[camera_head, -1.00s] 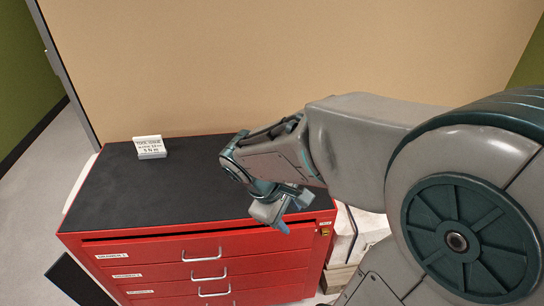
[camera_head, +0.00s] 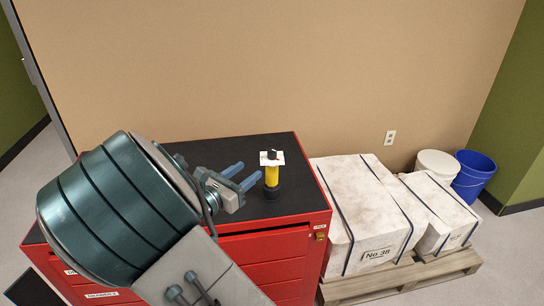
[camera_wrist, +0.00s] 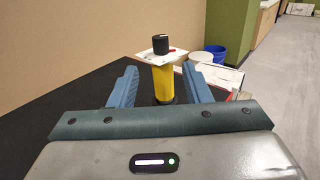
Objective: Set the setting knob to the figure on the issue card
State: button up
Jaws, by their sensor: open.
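The black setting knob (camera_head: 272,155) sits on a white plate (camera_head: 262,159) on top of a yellow tool body (camera_head: 271,177). The tool stands upright in a black base (camera_head: 272,193) on the red cabinet's black top. My gripper (camera_head: 250,173) is open, just left of the yellow body in the head view, its two blue fingers pointing at it. In the wrist view the knob (camera_wrist: 160,44) rises above and between the open fingers (camera_wrist: 158,72). The plate's marks are too small to read. The issue card does not show in either view now.
The red cabinet (camera_head: 272,250) has drawers in front. To its right, white wrapped blocks (camera_head: 372,205) lie on a wooden pallet (camera_head: 400,283). White and blue (camera_head: 474,172) buckets stand behind. A tan wall (camera_head: 300,70) rises behind the cabinet.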

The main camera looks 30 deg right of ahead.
aim_at(269, 156)
jog(key=b+x, duration=0.1)
jog(key=x, duration=1)
jog(key=shift+w+d, duration=0.1)
jog(key=shift+d, duration=0.1)
grip_shut()
